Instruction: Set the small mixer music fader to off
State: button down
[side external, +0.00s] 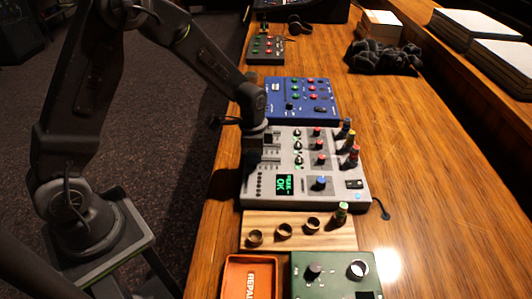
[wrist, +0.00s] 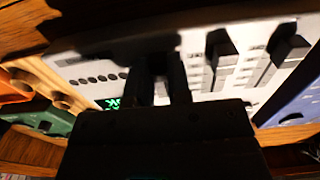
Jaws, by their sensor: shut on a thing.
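The small mixer is the pale grey desk (side external: 285,192) in the middle of the table, with knobs, a green lit display (side external: 286,185) and faders along its left side. My gripper (side external: 253,150) is down over that left side. In the wrist view my gripper (wrist: 160,88) is shut on a dark fader cap between its fingers; the cap is mostly hidden. Two other black fader caps, a nearer one (wrist: 221,47) and a farther one (wrist: 287,48), stand to the right, apart from the fingers. The fader labels are too blurred to read.
A blue mixer (side external: 300,98) stands close behind. A wooden block with rings (side external: 285,232), an orange tray (side external: 236,278) and a green box (side external: 335,280) are in front. Several coloured plugs (side external: 350,150) stand upright on the mixer's right edge.

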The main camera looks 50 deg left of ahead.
jog(key=shift+s+a, duration=0.1)
jog(key=shift+a, duration=0.05)
jog(key=c, duration=1)
grip_release()
jog(key=shift+c, duration=0.2)
jog(key=shift+r, duration=0.1)
notch_tip(320, 180, up, 14)
jog(key=s+d+r+n+t, duration=0.1)
jog(key=s+r+n, duration=0.3)
jog(key=s, duration=0.6)
jog(key=s+d+r+n+t, duration=0.1)
jog(key=s+r+n+t, duration=0.3)
jog(key=s, duration=0.6)
jog(key=shift+s+r+n+t, duration=0.3)
jog(key=shift+s+r+n, duration=0.1)
jog(key=shift+r+n, duration=0.15)
